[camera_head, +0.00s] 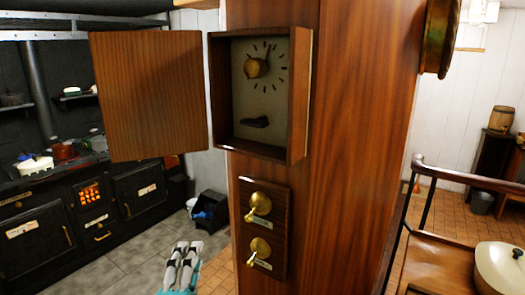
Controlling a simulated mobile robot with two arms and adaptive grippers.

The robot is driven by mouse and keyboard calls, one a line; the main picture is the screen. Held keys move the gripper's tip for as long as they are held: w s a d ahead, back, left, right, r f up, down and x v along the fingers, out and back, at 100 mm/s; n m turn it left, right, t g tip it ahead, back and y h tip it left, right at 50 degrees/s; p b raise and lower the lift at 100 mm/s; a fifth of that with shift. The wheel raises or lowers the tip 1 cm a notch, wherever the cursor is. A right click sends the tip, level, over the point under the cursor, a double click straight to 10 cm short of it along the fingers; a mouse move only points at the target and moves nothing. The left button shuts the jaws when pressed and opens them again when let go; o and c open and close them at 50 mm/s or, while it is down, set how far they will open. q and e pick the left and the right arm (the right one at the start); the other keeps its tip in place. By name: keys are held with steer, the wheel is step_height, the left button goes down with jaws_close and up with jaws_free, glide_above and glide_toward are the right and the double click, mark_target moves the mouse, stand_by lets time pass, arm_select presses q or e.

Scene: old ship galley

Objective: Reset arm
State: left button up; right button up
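My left gripper (188,246) shows at the bottom, left of the wooden pillar, with its fingers pointing up. The two pale fingers lie close together with nothing visible between them. It is apart from the pillar and in front of the grey floor. My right gripper is not in view. On the pillar (362,120) a wooden box (298,95) has its door (150,95) swung open to the left. Inside are a dial with a brass knob (256,67) and a dark lever (255,122).
Below the box is a wooden panel (279,202) with two brass switches (260,204). A black stove (90,205) stands at the left. A wooden table (437,266) with a pale lidded pot (500,267) is at the lower right.

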arm_select(q)
steer(key=s+a+f+n+g+y, duration=0.1)
steer(key=s+a+f+n+g, duration=0.15)
steer(key=f, duration=0.45)
steer(key=s+a+f+n+g, duration=0.1)
steer(key=a+f+n+g, duration=0.15)
steer(key=f, duration=0.35)
steer(key=s+a+f+n+g, duration=0.3)
steer(key=s+f+n+g, duration=0.7)
steer(key=s+f, duration=0.95)
step_height(320, 180, down, 31)
steer(key=g+b, duration=0.2)
steer(key=b, duration=0.4)
steer(key=s+a+f+b, duration=0.2)
steer(key=s+f+b, duration=0.2)
steer(key=s+f, duration=1.3)
step_height(320, 180, down, 4)
steer(key=shift+s+a+r+g+h, duration=0.2)
steer(key=shift+s+a+g+h, duration=0.1)
steer(key=shift+a+g, duration=0.1)
